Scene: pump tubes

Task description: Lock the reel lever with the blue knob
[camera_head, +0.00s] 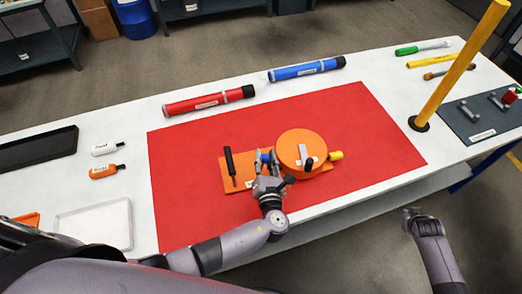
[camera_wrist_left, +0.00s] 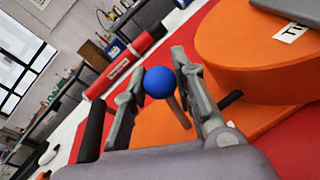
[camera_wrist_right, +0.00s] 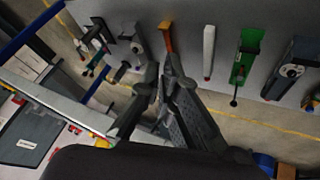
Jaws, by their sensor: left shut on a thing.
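The orange reel (camera_head: 301,149) sits on an orange base plate (camera_head: 235,186) on the red mat. The blue knob (camera_head: 266,157) is at the reel's left side; in the left wrist view the blue knob (camera_wrist_left: 160,82) is a ball on a thin rod. My left gripper (camera_head: 265,167) is shut on the blue knob's lever, with a finger on each side. A black-handled upright lever (camera_head: 230,162) stands at the plate's left end. A yellow piece (camera_head: 335,156) sticks out on the reel's right. My right gripper (camera_head: 411,213) is off the table's front edge; it also shows in the right wrist view (camera_wrist_right: 158,60), apparently empty.
Red (camera_head: 208,101) and blue (camera_head: 306,69) tubes lie behind the mat (camera_head: 380,130). A yellow post (camera_head: 460,65) rises at right. Two small bottles (camera_head: 104,171) and a white tray (camera_head: 95,223) are at left. The mat around the plate is clear.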

